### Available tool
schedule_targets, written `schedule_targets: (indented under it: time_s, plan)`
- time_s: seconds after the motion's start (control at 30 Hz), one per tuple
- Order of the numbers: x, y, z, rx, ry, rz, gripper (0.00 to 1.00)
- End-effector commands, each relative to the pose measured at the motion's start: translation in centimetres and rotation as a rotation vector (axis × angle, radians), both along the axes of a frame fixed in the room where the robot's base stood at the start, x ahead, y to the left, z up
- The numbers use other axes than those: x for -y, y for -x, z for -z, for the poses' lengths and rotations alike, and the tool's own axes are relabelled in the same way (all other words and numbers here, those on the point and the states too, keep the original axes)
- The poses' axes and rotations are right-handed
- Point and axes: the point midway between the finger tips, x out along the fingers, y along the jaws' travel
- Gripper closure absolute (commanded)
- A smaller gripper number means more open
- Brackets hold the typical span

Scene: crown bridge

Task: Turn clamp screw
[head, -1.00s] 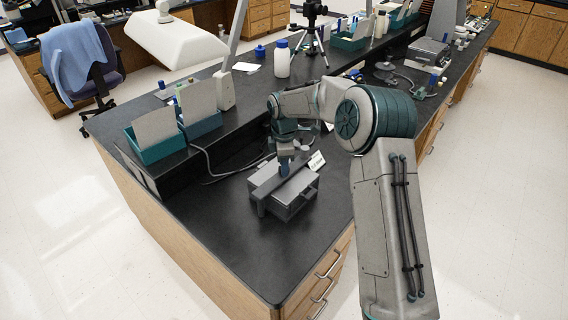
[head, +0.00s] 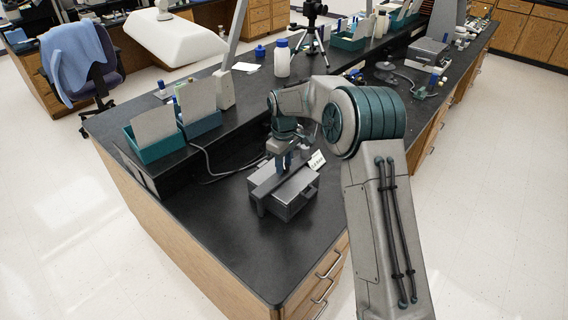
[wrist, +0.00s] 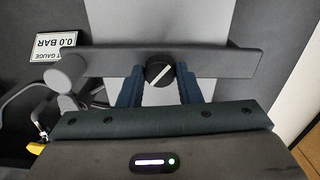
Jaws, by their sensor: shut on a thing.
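The clamp screw (wrist: 160,73) is a round black knob with a white diagonal line, on the middle of a grey crossbar (wrist: 220,62). In the wrist view my gripper (wrist: 160,80) has its two blue fingers on either side of the knob, shut on it. In the head view my gripper (head: 283,163) points down onto the crossbar (head: 270,184), which lies across a grey metal box (head: 297,195) on the bench. The knob is hidden by the fingers in the head view.
A small sign reading "0.0 BAR" (wrist: 58,42) stands beside the box, near a grey round part (wrist: 66,72) with a hose. Teal bins (head: 155,145) stand on a raised shelf at left. The black bench top (head: 235,240) in front is clear.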

Motion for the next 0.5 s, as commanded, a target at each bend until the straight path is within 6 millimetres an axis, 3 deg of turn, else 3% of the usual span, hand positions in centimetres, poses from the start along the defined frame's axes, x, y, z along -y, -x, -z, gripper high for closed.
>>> schedule_targets:
  time_s: [0.5]
  plan:
    - [-0.04, -0.07, -0.15, 0.004, -0.001, 0.491, 0.92]
